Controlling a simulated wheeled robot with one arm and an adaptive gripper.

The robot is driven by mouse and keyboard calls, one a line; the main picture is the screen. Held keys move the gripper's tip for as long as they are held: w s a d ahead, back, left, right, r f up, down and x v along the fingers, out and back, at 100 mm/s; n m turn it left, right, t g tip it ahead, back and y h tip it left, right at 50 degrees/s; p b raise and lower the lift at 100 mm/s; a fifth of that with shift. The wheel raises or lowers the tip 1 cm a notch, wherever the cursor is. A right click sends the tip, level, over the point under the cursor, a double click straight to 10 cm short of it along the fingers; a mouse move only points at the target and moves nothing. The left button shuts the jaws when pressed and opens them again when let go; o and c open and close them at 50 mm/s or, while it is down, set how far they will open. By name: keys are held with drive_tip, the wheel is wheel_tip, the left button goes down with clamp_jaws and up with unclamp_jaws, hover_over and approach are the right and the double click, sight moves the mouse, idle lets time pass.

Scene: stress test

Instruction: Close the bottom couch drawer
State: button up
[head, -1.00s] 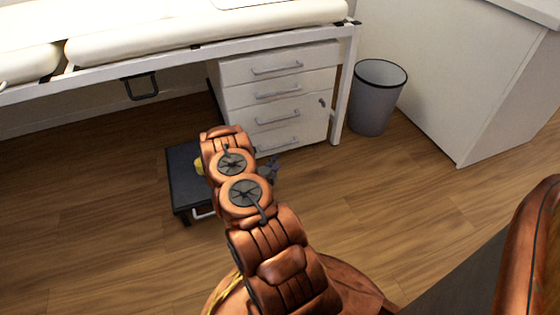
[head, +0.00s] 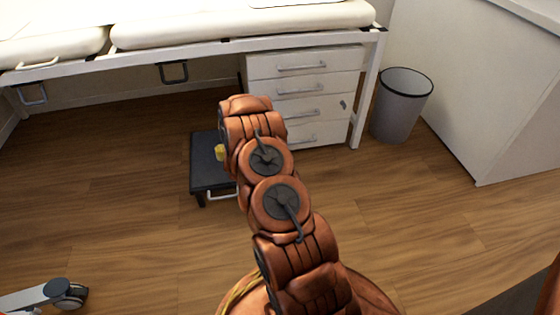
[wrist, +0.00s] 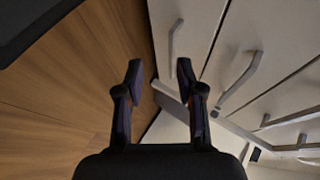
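The white drawer unit (head: 306,62) stands under the couch (head: 240,28), with several drawers stacked one above another, each with a grey bar handle. The lowest drawer front (head: 325,133) is partly hidden by my arm, and I cannot tell how far it stands out. In the wrist view, tilted drawer fronts with handles fill the right side; the leftmost front (wrist: 190,25), by the floor, looks like the lowest. My gripper (wrist: 160,70) is open and empty, its fingers apart near the floor in front of the drawers. In the head view my arm hides it.
A dark low step (head: 205,178) with a small yellow object (head: 220,153) on it stands left of the drawers. A couch leg (head: 368,90) and a grey bin (head: 400,108) are to the right. A caster foot (head: 68,293) lies lower left. Wooden floor is clear between.

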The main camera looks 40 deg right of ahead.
drive_tip(key=w+a+r+n+y, duration=0.2)
drive_tip(key=a+r, duration=0.1)
drive_tip(key=a, duration=0.2)
drive_tip(key=w+a+r+n+t+y, duration=0.1)
drive_tip(key=w+a+r+n+y, duration=0.1)
drive_tip(key=a, duration=0.3)
drive_tip(key=shift+a+r+p, duration=0.2)
drive_tip(key=shift+r+p, duration=0.2)
drive_tip(key=shift+r, duration=0.15)
